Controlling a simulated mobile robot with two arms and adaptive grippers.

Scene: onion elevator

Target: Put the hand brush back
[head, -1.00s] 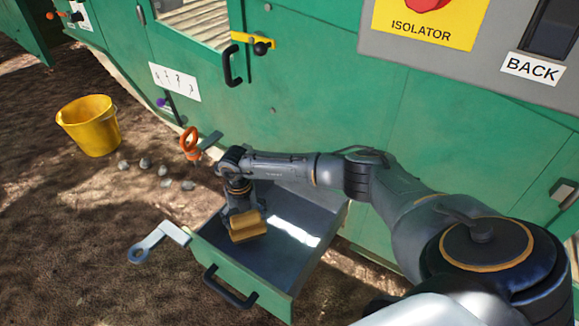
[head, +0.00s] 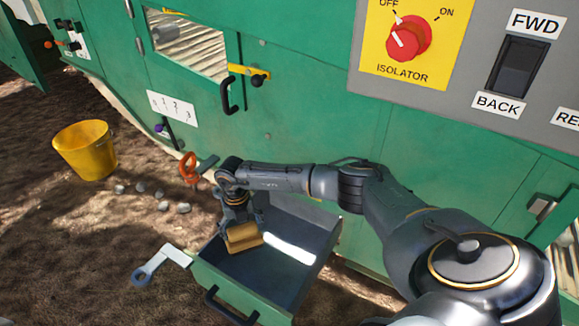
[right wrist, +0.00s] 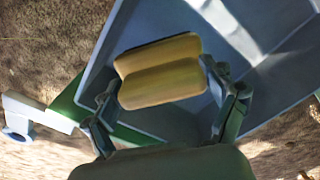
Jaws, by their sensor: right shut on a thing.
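The hand brush shows as a tan wooden block (head: 244,238); its bristles are hidden from view. My right gripper (head: 238,222) is shut on it, and in the right wrist view the brush (right wrist: 162,72) sits between the two fingers (right wrist: 165,88). The gripper and brush are over the left part of an open green drawer (head: 232,284) with a grey inside. I cannot tell whether the brush touches the drawer floor. My left gripper is not in view.
The drawer's black handle (head: 229,306) faces the front. A pale bracket with a blue ring (head: 160,262) sticks out at its left. An orange ring (head: 188,168) is behind the drawer. A yellow bucket (head: 85,150) and several stones (head: 162,206) are on the ground at left.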

